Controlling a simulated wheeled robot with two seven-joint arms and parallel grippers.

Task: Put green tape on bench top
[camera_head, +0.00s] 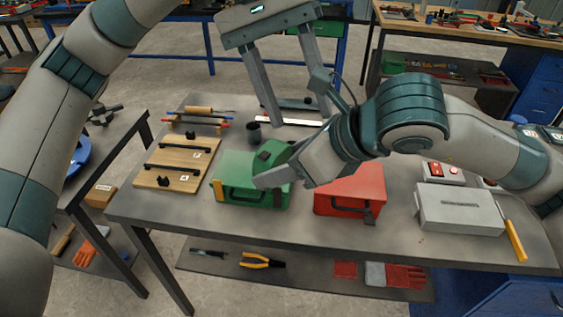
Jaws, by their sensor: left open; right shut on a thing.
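The grey bench top (392,238) spans the middle of the view. My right gripper (264,168) reaches in from the right over a green toolbox (240,182) on the bench. My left gripper (299,114) is open and empty, fingers pointing down above the bench's far side.
A red toolbox (349,189) and a grey case (459,211) stand to the right on the bench. A wooden board with black handles (171,166) lies left, and a dark cup (254,133) stands behind. Tools lie on the lower shelf (310,268). The front strip is mostly clear.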

